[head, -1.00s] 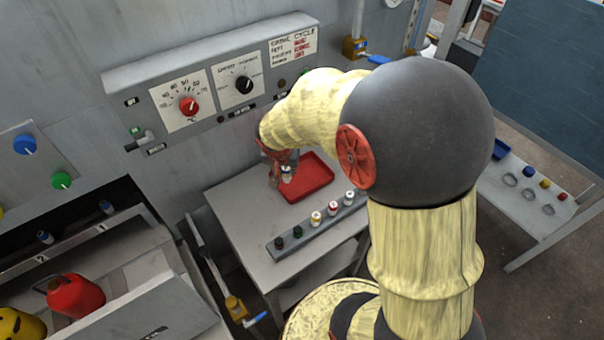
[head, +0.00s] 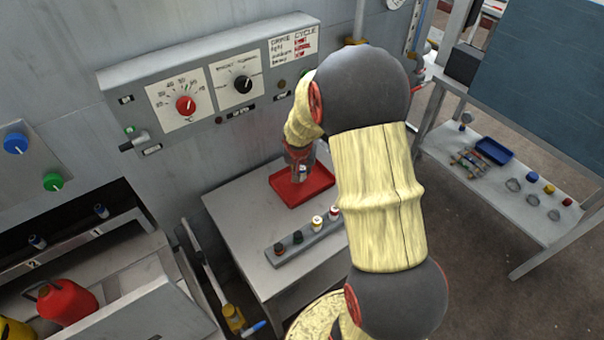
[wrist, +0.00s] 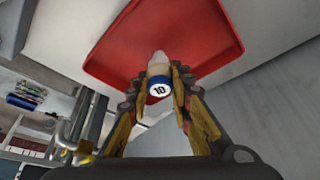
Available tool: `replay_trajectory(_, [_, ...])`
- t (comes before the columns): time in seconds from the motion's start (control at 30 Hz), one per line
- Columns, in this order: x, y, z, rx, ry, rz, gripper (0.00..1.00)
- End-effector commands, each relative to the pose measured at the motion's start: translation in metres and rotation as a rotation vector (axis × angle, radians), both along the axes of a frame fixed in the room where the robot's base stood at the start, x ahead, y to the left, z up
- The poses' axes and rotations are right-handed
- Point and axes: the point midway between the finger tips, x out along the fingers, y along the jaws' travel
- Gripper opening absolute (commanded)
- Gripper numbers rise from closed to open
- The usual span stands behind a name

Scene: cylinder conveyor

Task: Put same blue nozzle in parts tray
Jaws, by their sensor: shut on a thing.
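A nozzle (wrist: 159,85) with a pale tip, a blue ring and a white end face marked 10 is between my gripper's fingers in the wrist view. My gripper (wrist: 160,92) is shut on it. The red tray (wrist: 205,52) lies beyond the nozzle, which overlaps its near edge in this view. In the head view my gripper (head: 301,170) is over the red tray (head: 320,187) on the grey table. The gap between nozzle and tray floor cannot be told.
A grey rack (head: 290,254) with several coloured nozzles stands on the table in front of the tray, partly behind my arm. A control panel (head: 215,90) is on the wall behind. A side shelf (head: 490,200) at the right holds a small blue tray (head: 494,150).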

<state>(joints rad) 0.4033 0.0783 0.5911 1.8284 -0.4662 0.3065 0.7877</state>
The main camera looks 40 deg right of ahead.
Motion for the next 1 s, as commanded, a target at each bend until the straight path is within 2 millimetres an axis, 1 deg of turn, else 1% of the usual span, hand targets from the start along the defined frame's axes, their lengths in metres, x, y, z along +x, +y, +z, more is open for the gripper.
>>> replay_trajectory(0.03, [-0.0002, 0.0002, -0.0105, 0.0, 0.002, 0.001, 0.0])
replay_trajectory(0.07, [-0.0002, 0.0002, -0.0126, 0.0, 0.002, 0.001, 0.0])
replay_trajectory(0.3, [0.0002, 0.0003, -0.0114, 0.0, 0.0, 0.0, 0.0])
replay_trajectory(0.47, [0.0001, 0.0003, -0.0152, -0.001, -0.001, 0.0, 0.0])
replay_trajectory(0.5, [-0.0001, 0.0004, -0.0156, 0.0, 0.0, 0.0, 0.22])
replay_trajectory(0.8, [-0.0001, 0.0004, -0.0144, 0.0, 0.0, 0.0, 0.39])
replay_trajectory(1.0, [-0.0001, 0.0004, -0.0144, 0.0, 0.0, 0.0, 0.39])
